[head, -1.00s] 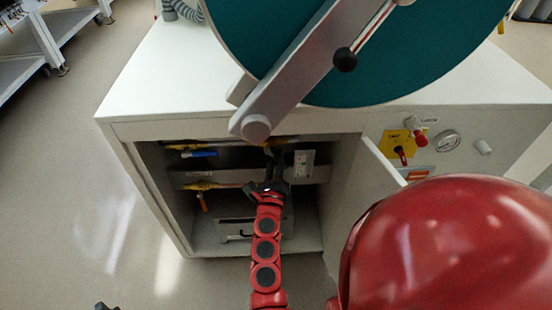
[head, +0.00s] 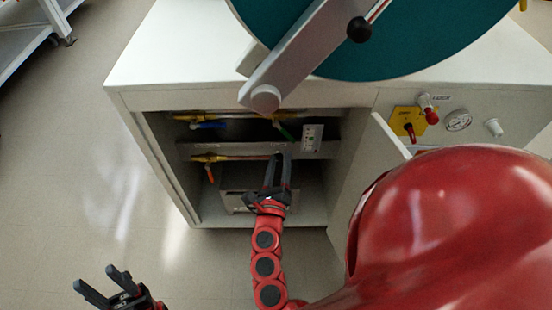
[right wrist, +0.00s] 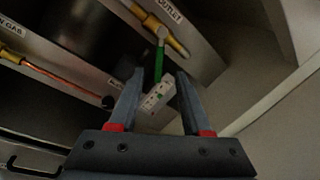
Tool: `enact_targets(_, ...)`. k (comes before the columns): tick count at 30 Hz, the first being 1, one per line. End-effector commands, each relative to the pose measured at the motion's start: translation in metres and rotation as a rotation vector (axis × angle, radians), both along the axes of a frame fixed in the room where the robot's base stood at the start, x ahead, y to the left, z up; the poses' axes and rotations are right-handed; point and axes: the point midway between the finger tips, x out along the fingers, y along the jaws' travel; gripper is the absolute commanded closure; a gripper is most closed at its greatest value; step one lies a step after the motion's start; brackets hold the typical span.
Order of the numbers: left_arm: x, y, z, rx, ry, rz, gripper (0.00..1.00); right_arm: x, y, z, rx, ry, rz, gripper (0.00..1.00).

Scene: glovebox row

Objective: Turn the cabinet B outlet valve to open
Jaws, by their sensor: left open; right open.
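The outlet valve has a green lever (head: 283,130) on the upper brass pipe inside the open cabinet. In the right wrist view the green lever (right wrist: 159,62) hangs from its pivot at an angle across the pipe, near a label reading OUTLET (right wrist: 169,10). My right gripper (head: 279,158) is open in the cabinet opening, apart from the lever and below it in the head view. In the right wrist view the lever shows beyond and between the open fingers (right wrist: 160,76). My left gripper (head: 106,285) is open and empty over the floor at lower left.
A blue-handled valve (head: 208,125) and an orange-handled valve (head: 210,172) sit left in the cabinet. A white socket box (head: 312,138) is right of the lever. The open cabinet door (head: 362,180) stands to the right of the opening.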

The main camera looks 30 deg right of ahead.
Motion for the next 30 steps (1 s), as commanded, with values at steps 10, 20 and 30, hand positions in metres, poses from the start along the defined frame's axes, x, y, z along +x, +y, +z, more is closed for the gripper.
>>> enact_targets(10,0.0,0.0,0.009,0.0,0.0,0.0,0.5,-0.043,0.039,-0.006,0.0,0.004,0.005,0.52)
enact_targets(20,0.0,0.0,0.011,0.0,0.0,0.0,0.5,-0.056,0.048,-0.008,-0.001,0.001,0.0,0.52)
enact_targets(30,0.0,0.0,0.012,0.0,0.0,0.0,0.5,-0.042,0.071,0.005,-0.117,0.026,0.08,0.8)
